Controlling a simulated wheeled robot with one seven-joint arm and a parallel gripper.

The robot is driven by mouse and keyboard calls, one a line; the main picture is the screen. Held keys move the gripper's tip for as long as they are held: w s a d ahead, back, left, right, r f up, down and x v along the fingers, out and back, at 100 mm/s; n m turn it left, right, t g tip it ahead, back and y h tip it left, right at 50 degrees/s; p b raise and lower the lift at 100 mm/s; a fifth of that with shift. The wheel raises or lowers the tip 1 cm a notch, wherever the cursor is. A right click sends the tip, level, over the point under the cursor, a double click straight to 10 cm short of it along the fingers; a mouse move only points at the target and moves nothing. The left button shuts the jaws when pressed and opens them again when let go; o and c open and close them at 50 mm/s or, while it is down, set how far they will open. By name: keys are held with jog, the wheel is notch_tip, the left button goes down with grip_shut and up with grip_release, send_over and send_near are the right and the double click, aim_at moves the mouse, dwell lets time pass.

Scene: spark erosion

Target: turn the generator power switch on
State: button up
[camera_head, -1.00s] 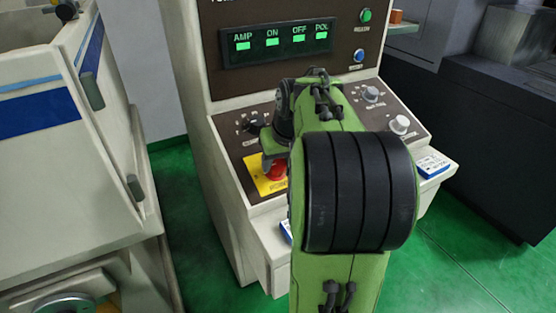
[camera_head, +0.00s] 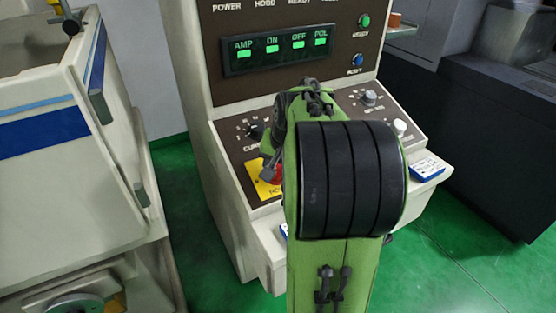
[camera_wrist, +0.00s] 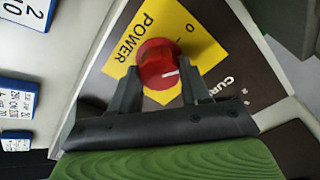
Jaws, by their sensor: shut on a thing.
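The power switch is a round red knob (camera_wrist: 157,63) with a white pointer line, on a yellow plate (camera_wrist: 203,40) marked POWER. A 0 is printed on the plate. In the wrist view my gripper (camera_wrist: 163,84) has one finger on each side of the knob and is shut on it. The pointer line lies toward the right finger, away from the 0. In the head view my arm hides most of the gripper, and only part of the red knob (camera_head: 277,174) and the yellow plate (camera_head: 264,189) shows. The generator cabinet (camera_head: 203,155) stands behind my arm.
A dark display (camera_head: 280,49) with green lit blocks is above the sloped panel. Other knobs (camera_head: 369,97) sit on the panel. A pale machine (camera_head: 60,190) stands at the left and a dark cabinet (camera_head: 480,130) at the right.

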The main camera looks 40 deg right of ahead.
jog(key=m+p, duration=0.2)
jog(key=m, duration=0.4)
jog(key=shift+r+p, duration=0.1)
jog(key=shift+p, duration=0.3)
jog(key=m+p, duration=0.1)
jog(key=m, duration=0.4)
jog(key=shift+g+p, duration=0.3)
jog(key=shift+p, duration=0.05)
jog(key=shift+m, duration=0.5)
jog(key=o, duration=1.1)
jog(key=shift+c, duration=0.2)
jog(key=p+v, duration=0.3)
jog(key=v, duration=1.2)
jog(key=shift+s+r+p, duration=0.2)
jog(key=shift+r+p, duration=0.1)
jog(key=shift+p, duration=0.1)
